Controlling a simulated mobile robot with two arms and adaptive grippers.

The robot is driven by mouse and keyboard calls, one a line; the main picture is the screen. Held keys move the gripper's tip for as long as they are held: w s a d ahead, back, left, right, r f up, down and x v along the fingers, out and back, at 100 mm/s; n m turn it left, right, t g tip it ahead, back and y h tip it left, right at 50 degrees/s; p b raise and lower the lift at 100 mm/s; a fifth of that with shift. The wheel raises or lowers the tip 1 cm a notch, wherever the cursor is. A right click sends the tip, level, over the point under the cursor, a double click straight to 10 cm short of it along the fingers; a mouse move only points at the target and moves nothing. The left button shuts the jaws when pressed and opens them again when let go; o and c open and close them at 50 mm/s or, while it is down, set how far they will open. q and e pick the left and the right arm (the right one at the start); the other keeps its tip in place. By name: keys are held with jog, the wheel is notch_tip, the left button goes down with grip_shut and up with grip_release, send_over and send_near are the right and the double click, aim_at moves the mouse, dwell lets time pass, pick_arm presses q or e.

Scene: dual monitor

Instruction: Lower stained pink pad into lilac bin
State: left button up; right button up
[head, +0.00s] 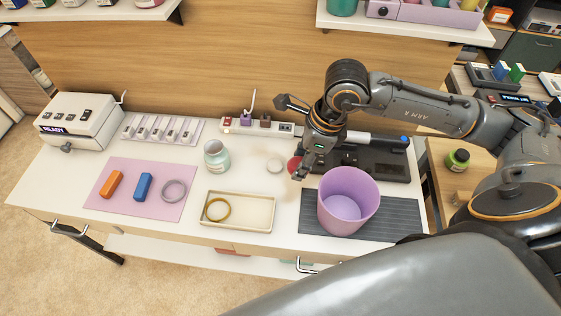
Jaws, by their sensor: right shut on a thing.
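The lilac bin (348,201) stands upright on a dark ribbed mat at the right front of the white worktop. Its open top faces me and the visible floor inside looks empty. My right gripper (303,170) is just left of and behind the bin, above the worktop. It is shut on a small reddish-pink thing (293,164), which looks like the stained pink pad. The fingers partly hide the pad, and I cannot make out its stain. My left gripper is not in view.
A cream tray (258,225) with a yellow ring lies left of the bin. A black device (390,163) is behind the bin. A pink mat (118,204) with blocks lies left.

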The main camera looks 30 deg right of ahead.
jog(key=s+d, duration=0.1)
jog(key=s+d+b, duration=0.1)
jog(key=s+d, duration=0.1)
jog(key=d, duration=0.1)
jog(key=shift+s+r+b, duration=0.15)
jog(key=shift+r+b, duration=0.2)
pick_arm(q)
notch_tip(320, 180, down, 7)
jog(key=b, duration=0.4)
jog(key=shift+b, duration=0.4)
pick_arm(e)
jog(key=s+d+f, duration=0.1)
jog(key=s+d, duration=0.4)
jog(key=d, duration=0.1)
jog(key=shift+s, duration=0.15)
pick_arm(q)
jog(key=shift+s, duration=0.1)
pick_arm(e)
jog(key=shift+f, duration=0.2)
